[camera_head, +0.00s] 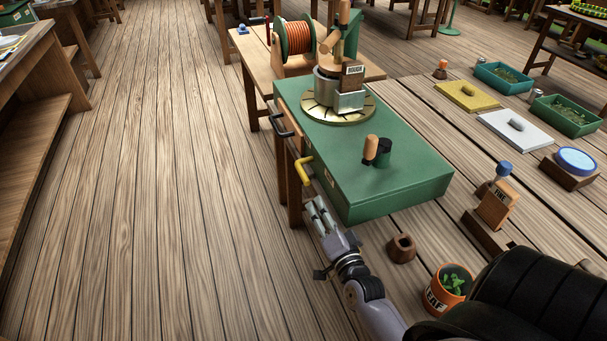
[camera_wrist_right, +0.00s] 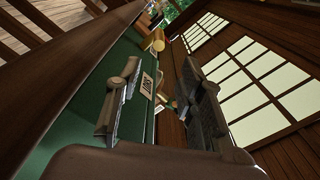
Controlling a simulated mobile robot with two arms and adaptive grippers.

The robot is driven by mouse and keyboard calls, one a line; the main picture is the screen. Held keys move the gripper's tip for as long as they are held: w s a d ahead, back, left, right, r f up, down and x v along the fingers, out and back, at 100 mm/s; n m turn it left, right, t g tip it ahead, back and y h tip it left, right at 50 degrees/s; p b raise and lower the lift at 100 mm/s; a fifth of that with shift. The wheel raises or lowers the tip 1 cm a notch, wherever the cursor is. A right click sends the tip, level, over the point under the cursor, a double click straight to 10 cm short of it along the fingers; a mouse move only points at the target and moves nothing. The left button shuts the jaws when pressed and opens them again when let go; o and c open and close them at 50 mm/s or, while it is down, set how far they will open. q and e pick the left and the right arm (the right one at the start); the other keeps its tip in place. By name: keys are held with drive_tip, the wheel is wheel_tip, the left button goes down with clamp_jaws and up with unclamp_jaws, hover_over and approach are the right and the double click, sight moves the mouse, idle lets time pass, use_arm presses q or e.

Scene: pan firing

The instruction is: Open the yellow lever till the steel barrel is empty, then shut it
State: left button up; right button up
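The yellow lever (camera_head: 304,169) sticks out from the left side of the green box (camera_head: 400,185). The steel barrel (camera_head: 348,102) stands on a round slotted plate (camera_head: 318,112) on top of the box, with a wooden block labelled ROUGH beside it. Its contents are hidden. My right gripper (camera_head: 318,208) is just below the yellow lever in the head view, apart from it. My left gripper is out of view.
A black lever (camera_head: 281,127) sits farther back on the same side. A copper wire spool (camera_head: 294,37) is behind. Trays and tools lie to the right. The floor at left is clear.

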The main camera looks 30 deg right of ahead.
approach(298, 167)
drive_tip(key=x, duration=0.4)
drive_tip(key=f+x, duration=0.1)
drive_tip(key=x, duration=0.1)
drive_tip(key=shift+d+p, duration=0.2)
drive_tip(key=shift+p, duration=0.1)
drive_tip(key=shift+w+d, duration=0.1)
drive_tip(key=shift+w, duration=0.2)
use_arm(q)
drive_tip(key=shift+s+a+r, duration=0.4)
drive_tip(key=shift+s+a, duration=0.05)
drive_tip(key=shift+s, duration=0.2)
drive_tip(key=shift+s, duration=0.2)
use_arm(e)
drive_tip(key=shift+c, duration=1.4)
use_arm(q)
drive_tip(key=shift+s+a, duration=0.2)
use_arm(e)
clamp_jaws()
